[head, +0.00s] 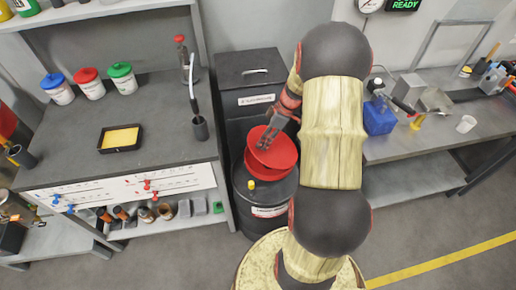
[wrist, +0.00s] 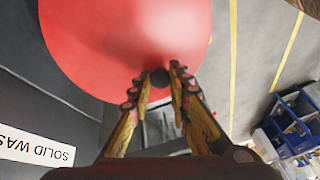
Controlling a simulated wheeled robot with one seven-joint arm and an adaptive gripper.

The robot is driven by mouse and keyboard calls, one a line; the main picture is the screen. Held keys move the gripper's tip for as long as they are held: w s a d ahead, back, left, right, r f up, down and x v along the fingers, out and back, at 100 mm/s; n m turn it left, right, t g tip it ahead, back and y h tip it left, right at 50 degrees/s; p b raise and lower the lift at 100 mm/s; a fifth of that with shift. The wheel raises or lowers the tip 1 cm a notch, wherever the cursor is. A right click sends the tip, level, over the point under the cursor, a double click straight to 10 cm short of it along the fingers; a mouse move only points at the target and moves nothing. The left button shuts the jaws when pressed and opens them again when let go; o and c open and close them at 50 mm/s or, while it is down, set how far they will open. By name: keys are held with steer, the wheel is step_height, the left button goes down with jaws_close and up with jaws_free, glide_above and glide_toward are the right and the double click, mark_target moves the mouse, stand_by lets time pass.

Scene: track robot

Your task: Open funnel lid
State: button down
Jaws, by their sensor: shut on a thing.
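The red funnel lid (head: 283,155) is a round disc over the red funnel (head: 258,172), which sits on top of a black drum (head: 247,212). In the head view the lid's disc and the funnel's rim show as two separate red edges, so the lid looks raised or tilted; how far I cannot tell. My gripper (head: 264,146) reaches down at the lid from the upper right. In the wrist view the lid (wrist: 125,45) fills the upper left, and my gripper (wrist: 160,80) is shut on a small dark knob (wrist: 160,77) at its edge. The funnel's inside is hidden.
A black solid waste bin (head: 250,75) stands behind the drum. A grey bench (head: 75,165) with jars is on the left, and another bench (head: 440,145) with a blue box (head: 379,119) is on the right. A yellow cap (head: 251,185) sits on the drum. The floor in front is clear.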

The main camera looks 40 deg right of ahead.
steer(key=s+d+r+t+y+b, duration=0.1)
steer(key=s+d+r+t+y, duration=0.3)
steer(key=d, duration=0.6)
steer(key=shift+s+d+r+t+y, duration=0.3)
steer(key=shift+s+d+r+y, duration=0.1)
steer(key=shift+s+r+y, duration=1.15)
steer(key=shift+w+f, duration=0.15)
steer(key=shift+w, duration=0.05)
steer(key=c, duration=1.7)
jaws_free()
steer(key=shift+o, duration=0.2)
step_height(320, 180, up, 10)
